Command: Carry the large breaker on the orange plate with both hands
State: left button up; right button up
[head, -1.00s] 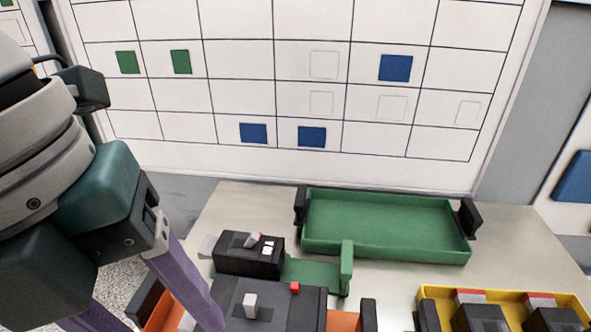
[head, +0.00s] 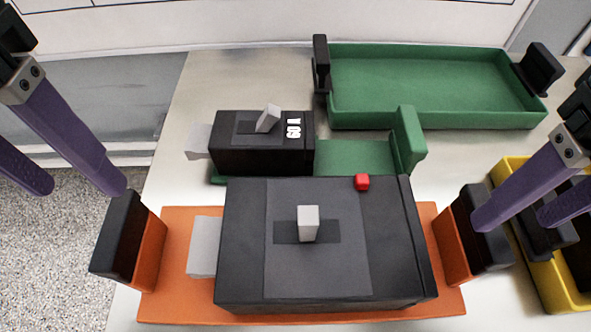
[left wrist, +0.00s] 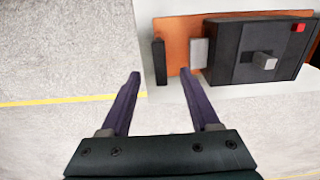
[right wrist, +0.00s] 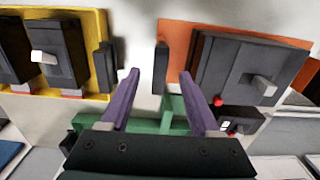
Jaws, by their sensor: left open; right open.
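The large dark breaker (head: 390,235), with a grey toggle and a red button, sits on the orange plate (head: 172,270) at the front of the table. The plate has an upright black-faced handle at each end, left (head: 117,240) and right (head: 492,250). My left gripper (head: 84,190) is open and empty, up and left of the left handle. In the left wrist view that handle (left wrist: 159,62) lies ahead, between the fingertip lines. My right gripper (head: 515,222) is open near the right handle. In the right wrist view that handle (right wrist: 161,66) lies between the fingertip lines; contact is unclear.
A smaller breaker (head: 230,155) on a green plate (head: 355,155) stands just behind. An empty green tray (head: 430,110) with black handles is at the back. A yellow tray (head: 560,290) holding breakers stands close on the right, its handle (right wrist: 105,66) near my right gripper.

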aim_at(117, 215)
pick_arm(q)
notch_tip(117, 215, down, 8)
jog(key=shift+f, duration=0.2)
pick_arm(e)
notch_tip(117, 215, down, 8)
jog(key=shift+f, duration=0.2)
pick_arm(q)
grip_shut()
pick_arm(e)
grip_shut()
pick_arm(q)
jog(key=shift+w+r, duration=0.1)
jog(key=shift+r, duration=0.05)
pick_arm(e)
jog(key=shift+r, duration=0.15)
dwell(0.4)
